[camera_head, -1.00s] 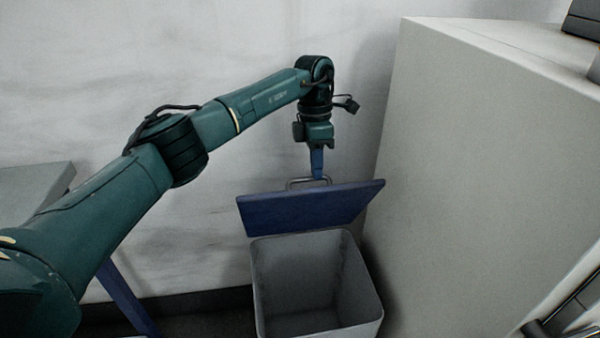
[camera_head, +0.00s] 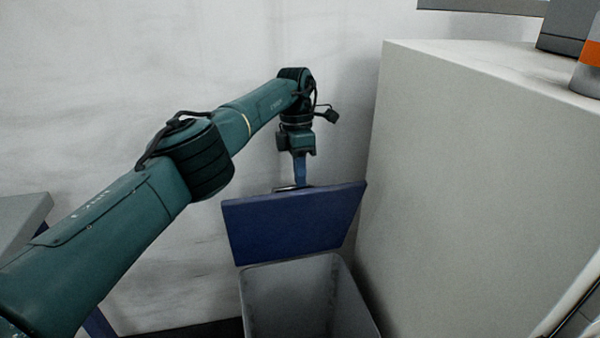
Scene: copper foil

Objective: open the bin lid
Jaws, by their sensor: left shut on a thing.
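The bin (camera_head: 262,300) is a grey, open-topped box at the bottom middle, and part of its empty-looking inside shows. Its blue lid (camera_head: 292,225) stands tilted up at the bin's back edge, with its broad face towards me. My left gripper (camera_head: 299,184) points down behind the lid's top edge and is shut on the lid handle (camera_head: 283,189). The handle is mostly hidden behind the lid. My right gripper is out of view.
A large pale cabinet (camera_head: 470,180) stands close to the right of the bin and lid. A white wall is behind. A grey table (camera_head: 22,218) edge shows at the left. A grey object with an orange band (camera_head: 590,53) stands on the cabinet.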

